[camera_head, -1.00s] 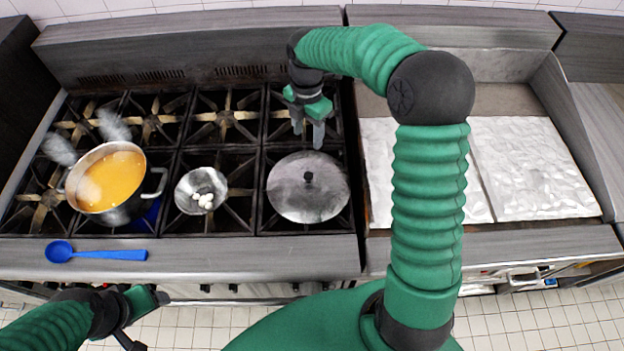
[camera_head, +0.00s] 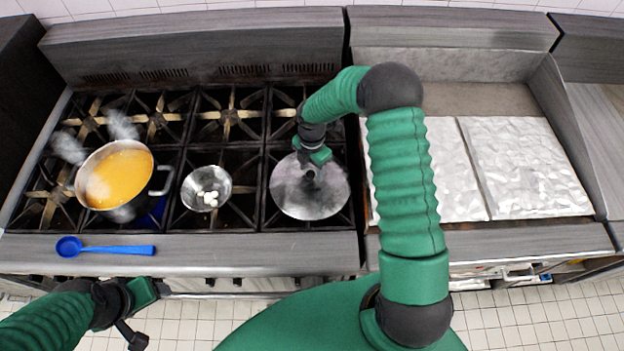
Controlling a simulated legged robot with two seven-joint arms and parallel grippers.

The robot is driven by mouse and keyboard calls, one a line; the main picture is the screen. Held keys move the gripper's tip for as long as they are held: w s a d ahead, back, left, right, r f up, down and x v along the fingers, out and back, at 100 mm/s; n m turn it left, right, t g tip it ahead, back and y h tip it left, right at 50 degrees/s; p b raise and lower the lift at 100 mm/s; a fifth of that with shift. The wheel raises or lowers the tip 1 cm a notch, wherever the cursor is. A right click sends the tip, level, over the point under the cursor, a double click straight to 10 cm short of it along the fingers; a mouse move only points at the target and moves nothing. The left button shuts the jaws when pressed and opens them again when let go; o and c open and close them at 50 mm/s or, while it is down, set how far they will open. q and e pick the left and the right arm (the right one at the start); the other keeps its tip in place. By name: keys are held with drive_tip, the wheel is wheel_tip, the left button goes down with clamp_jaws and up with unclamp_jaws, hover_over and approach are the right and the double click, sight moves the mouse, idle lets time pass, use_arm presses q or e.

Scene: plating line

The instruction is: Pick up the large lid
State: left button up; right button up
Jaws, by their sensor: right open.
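The large lid (camera_head: 293,199) is a round grey metal disc lying flat on the right front burner of the stove. Its small dark knob is at the middle, partly hidden by my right gripper. My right gripper (camera_head: 312,174) is open, pointing down right over the knob; I cannot tell whether its fingers are around the knob or just above it. My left gripper (camera_head: 150,296) hangs low in front of the stove's front edge, away from the lid; its jaws are not clear.
A pot of orange soup (camera_head: 118,178) steams on the left burners. A small metal bowl (camera_head: 206,188) with white pieces stands left of the lid. A blue ladle (camera_head: 104,248) lies on the front ledge. Two silvery trays (camera_head: 530,165) lie on the right.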

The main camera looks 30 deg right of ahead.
drive_tip(key=shift+a, duration=0.15)
drive_tip(key=shift+a+r, duration=0.1)
drive_tip(key=shift+a, duration=0.05)
drive_tip(key=shift+c, duration=1.2)
drive_tip(key=shift+a+r, duration=0.1)
drive_tip(key=shift+a, duration=0.1)
drive_tip(key=c, duration=0.5)
drive_tip(key=shift+d, duration=0.15)
clamp_jaws()
drive_tip(key=shift+d, duration=0.15)
drive_tip(key=shift+s, duration=0.1)
